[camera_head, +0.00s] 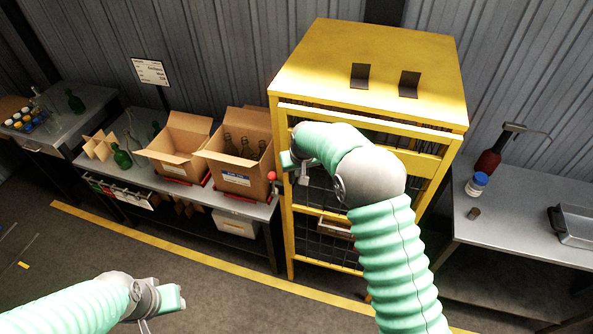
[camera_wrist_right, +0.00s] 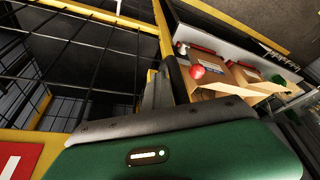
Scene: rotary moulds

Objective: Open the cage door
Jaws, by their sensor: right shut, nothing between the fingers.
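The yellow cage (camera_head: 368,62) stands against the back wall, with a door of dark wire mesh in a yellow frame (camera_head: 322,265) on its front. I cannot tell whether the door is slightly ajar. My right gripper (camera_head: 303,174) is shut and empty at the left side of the cage front, close to the door's edge; my arm hides much of the door. In the right wrist view the mesh (camera_wrist_right: 75,60) fills the left and a yellow post (camera_wrist_right: 163,30) stands beside it. My left gripper (camera_head: 160,300) hangs low at the left, away from the cage; its fingers are unclear.
The floor in front is clear.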

